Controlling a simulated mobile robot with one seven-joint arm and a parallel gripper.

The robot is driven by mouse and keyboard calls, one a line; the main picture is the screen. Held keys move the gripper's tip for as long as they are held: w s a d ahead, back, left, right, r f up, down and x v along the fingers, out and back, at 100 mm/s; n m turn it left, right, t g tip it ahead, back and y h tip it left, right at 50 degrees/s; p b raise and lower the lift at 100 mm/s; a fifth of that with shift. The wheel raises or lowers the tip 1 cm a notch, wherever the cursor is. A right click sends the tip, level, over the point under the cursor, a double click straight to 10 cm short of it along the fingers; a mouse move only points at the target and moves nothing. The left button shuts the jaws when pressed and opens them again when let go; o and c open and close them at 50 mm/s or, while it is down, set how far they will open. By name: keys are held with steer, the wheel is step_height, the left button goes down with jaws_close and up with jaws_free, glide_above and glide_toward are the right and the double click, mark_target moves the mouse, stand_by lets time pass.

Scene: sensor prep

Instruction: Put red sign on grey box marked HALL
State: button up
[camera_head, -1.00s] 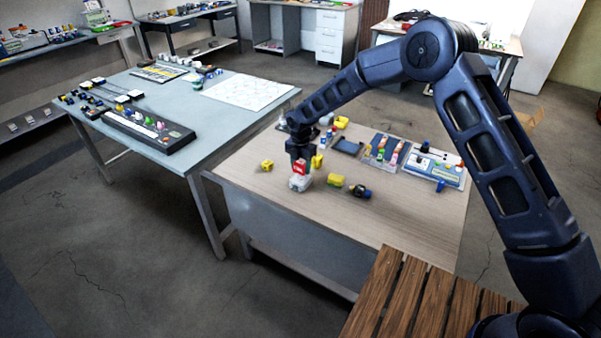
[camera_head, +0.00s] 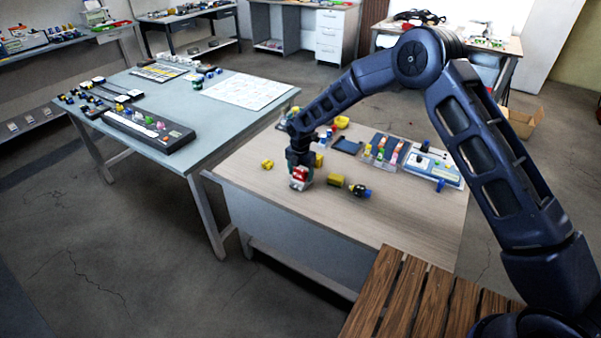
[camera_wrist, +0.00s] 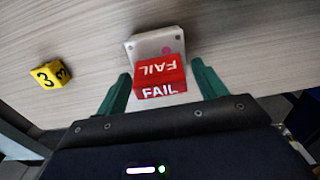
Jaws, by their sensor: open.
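The red sign (camera_wrist: 160,78), a block lettered FAIL on two faces, is between my gripper's green fingers in the wrist view. My gripper (camera_wrist: 162,75) is open, with a finger on each side of the sign and gaps showing. The pale grey box (camera_wrist: 150,46) lies directly under or against the sign; a pink dot shows on it. No HALL lettering is visible on its exposed part. In the head view, the red sign (camera_head: 300,174) appears to rest on the grey box (camera_head: 298,186), just below my gripper (camera_head: 301,166).
A yellow block marked 3 (camera_wrist: 50,74) lies left of the box in the wrist view. Yellow blocks (camera_head: 335,180) and a dark-and-yellow item (camera_head: 360,191) lie to the right. Trays and a panel (camera_head: 432,163) fill the table's right part. The front of the wooden table (camera_head: 390,220) is clear.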

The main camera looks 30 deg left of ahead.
mark_target(301, 169)
step_height(301, 169, up, 12)
steer(key=shift+r, duration=0.15)
stand_by(0.5)
steer(key=w+d+r+m+t, duration=0.1)
steer(key=w+d+r+m, duration=0.3)
steer(key=d+r, duration=0.45)
steer(key=w+d+r+m, duration=0.4)
steer(key=w+d+r, duration=0.15)
steer(key=d, duration=0.55)
steer(key=w+d+r+m+t, duration=0.1)
steer(key=w+d+r+m, duration=0.3)
steer(key=d+r, duration=0.5)
steer(key=s+d+r+m, duration=0.2)
steer(key=d+r+m, duration=0.2)
steer(key=d, duration=0.7)
steer(key=s+d+r+m, duration=0.1)
steer(key=d+r+m, duration=0.25)
steer(key=d, duration=0.75)
steer(key=s+d+f+m+t, duration=0.1)
steer(key=s+d+m+t, duration=0.1)
steer(key=s+d+m, duration=1.4)
steer(key=s+d, duration=0.4)
steer(key=d, duration=0.4)
steer(key=shift+s+d+f+t, duration=0.25)
steer(key=shift+s+t, duration=0.05)
steer(key=shift+s, duration=0.05)
